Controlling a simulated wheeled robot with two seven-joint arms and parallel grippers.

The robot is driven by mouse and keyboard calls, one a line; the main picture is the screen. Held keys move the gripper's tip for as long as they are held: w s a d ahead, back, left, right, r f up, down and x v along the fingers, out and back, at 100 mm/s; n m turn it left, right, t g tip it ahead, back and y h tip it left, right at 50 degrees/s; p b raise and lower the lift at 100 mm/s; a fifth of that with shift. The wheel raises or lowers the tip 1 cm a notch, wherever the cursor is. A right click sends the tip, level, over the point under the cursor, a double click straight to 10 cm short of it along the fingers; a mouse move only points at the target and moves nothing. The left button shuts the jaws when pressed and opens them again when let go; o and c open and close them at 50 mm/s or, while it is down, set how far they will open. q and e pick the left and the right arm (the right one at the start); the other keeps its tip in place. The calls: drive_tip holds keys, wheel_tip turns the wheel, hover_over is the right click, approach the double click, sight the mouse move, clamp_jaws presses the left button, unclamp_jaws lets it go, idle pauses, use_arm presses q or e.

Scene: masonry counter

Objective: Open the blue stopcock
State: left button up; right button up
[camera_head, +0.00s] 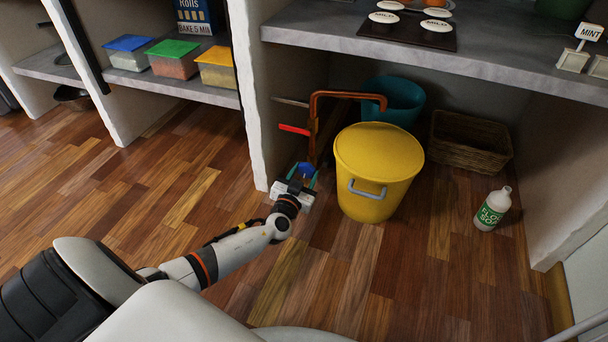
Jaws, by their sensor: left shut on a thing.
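The blue stopcock (306,170) shows as a small blue handle low on the copper pipes under the counter, left of the yellow bin. My left gripper (302,176) reaches in from the left with its fingers on either side of the blue handle, shut on it. The fingers partly hide the handle, so its exact angle is hard to tell. A red handle (295,130) sticks out to the left higher on the same pipework (314,115). My right gripper is not in view.
A yellow lidded bin (378,160) stands close to the right of my gripper. A teal bucket (397,98), a wicker basket (470,142) and a white bottle (493,208) are further right. A white wall edge (250,100) is just left; the counter (500,62) overhangs. The front floor is clear.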

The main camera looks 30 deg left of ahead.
use_arm(q)
drive_tip(key=shift+f+n, duration=0.1)
drive_tip(key=shift+n, duration=0.9)
drive_tip(key=o, duration=1)
drive_tip(key=shift+p+v, duration=1.9)
drive_tip(key=shift+v, duration=4.15)
drive_tip(key=shift+a, duration=0.15)
